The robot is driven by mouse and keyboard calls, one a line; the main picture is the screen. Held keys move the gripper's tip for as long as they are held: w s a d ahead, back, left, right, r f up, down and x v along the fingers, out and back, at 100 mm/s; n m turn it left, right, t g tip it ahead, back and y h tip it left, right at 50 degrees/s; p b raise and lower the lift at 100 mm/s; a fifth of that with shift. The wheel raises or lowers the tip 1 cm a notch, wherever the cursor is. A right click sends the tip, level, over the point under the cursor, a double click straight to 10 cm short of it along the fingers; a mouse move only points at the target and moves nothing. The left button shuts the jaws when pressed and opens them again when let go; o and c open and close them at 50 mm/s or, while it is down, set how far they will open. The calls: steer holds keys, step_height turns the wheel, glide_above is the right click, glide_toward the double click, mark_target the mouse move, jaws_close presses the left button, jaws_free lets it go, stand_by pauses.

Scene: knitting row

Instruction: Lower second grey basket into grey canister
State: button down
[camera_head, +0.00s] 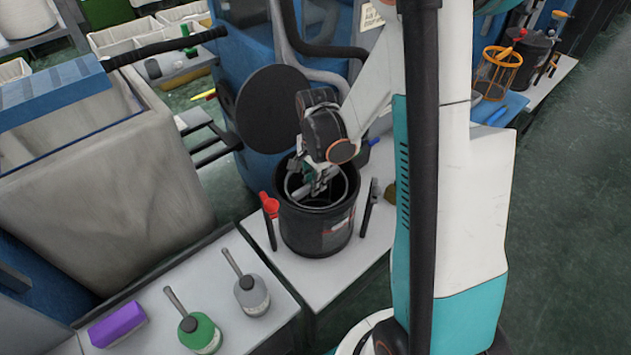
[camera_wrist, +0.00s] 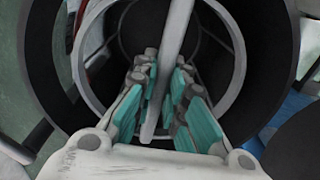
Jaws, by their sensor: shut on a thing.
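The canister (camera_head: 315,240) is a dark grey, open-topped cylinder standing on the light bench top. My gripper (camera_head: 318,182) points down at its mouth. The grey basket (camera_head: 342,190) shows as a light grey ring inside the canister's rim. In the wrist view the basket's ring (camera_wrist: 90,62) and its grey handle bar (camera_wrist: 172,70) show, with the bar between my gripper's teal fingers (camera_wrist: 160,95). The fingers are shut on that bar. The canister's dark wall (camera_wrist: 262,50) surrounds the ring. How deep the basket sits is hard to tell.
A red-topped tool (camera_head: 269,207) and a black-handled tool (camera_head: 368,205) stand close beside the canister. Green (camera_head: 199,333) and grey (camera_head: 251,294) bottles and a purple block (camera_head: 118,322) lie at front left. A round black disc (camera_head: 277,108) stands behind. An orange basket (camera_head: 497,72) is at far right.

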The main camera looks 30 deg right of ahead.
steer(key=c, duration=1.6)
jaws_free()
steer(key=shift+o, duration=0.2)
steer(key=o, duration=0.6)
steer(key=shift+r+p, duration=3.1)
steer(key=shift+r, duration=1.35)
